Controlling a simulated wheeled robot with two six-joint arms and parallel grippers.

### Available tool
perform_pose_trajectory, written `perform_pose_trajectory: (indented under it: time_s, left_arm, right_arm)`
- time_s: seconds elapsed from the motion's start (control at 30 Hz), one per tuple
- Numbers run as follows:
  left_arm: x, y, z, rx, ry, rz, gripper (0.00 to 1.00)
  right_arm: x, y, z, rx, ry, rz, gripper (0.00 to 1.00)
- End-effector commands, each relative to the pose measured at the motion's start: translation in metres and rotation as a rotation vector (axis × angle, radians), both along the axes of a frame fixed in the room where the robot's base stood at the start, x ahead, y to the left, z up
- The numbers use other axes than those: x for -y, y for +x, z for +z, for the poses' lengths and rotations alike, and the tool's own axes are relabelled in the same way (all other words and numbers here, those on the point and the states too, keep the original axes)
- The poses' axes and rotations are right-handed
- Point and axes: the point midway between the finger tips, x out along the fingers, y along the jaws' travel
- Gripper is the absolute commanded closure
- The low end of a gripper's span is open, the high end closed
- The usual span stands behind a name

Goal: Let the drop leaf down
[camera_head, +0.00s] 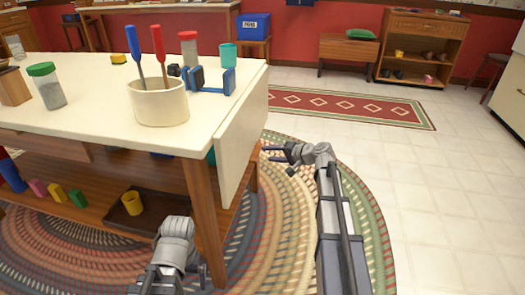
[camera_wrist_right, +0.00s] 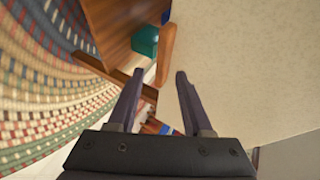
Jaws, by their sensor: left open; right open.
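The cream drop leaf (camera_head: 243,130) hangs down from the right edge of the cream tabletop (camera_head: 90,115), close to upright. In the right wrist view a broad cream panel, the leaf (camera_wrist_right: 245,60), fills the right side. My right gripper (camera_head: 268,153) is open beside the leaf's outer side, near its lower far part. In its wrist view the fingers (camera_wrist_right: 158,90) are apart with nothing gripped; the right finger overlaps the panel, and contact cannot be told. A wooden bar (camera_wrist_right: 166,52) runs along the panel's edge. My left gripper (camera_head: 175,283) is low in front of the table leg, open and partly cut off.
On the tabletop stand a utensil crock (camera_head: 158,105), a green-lidded jar (camera_head: 47,88), a blue clamp (camera_head: 212,80) and a teal cup (camera_head: 228,56). A lower shelf (camera_head: 85,205) holds coloured blocks and a tray with a yellow cup (camera_head: 132,203). Floor to the right is clear.

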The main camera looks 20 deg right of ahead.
Motion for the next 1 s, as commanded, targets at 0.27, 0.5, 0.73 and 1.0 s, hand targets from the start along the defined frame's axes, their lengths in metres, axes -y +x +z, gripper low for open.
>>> perform_pose_trajectory:
  time_s: [0.27,0.5,0.73,1.0]
  left_arm:
    - [0.000,0.000,0.008,-0.001,0.000,-0.001,0.00]
    - [0.000,0.000,0.008,0.000,0.000,-0.001,0.00]
    - [0.000,0.000,0.008,0.000,0.000,-0.001,0.00]
    - [0.000,0.000,0.008,0.000,0.000,-0.001,0.00]
  right_arm:
    - [0.012,-0.017,0.009,0.003,0.003,-0.006,0.50]
    - [0.012,-0.018,0.009,0.003,0.003,-0.007,0.50]
    - [0.011,-0.018,0.009,0.002,0.001,-0.006,0.50]
    - [-0.076,-0.078,-0.042,-0.159,-0.241,0.217,0.50]
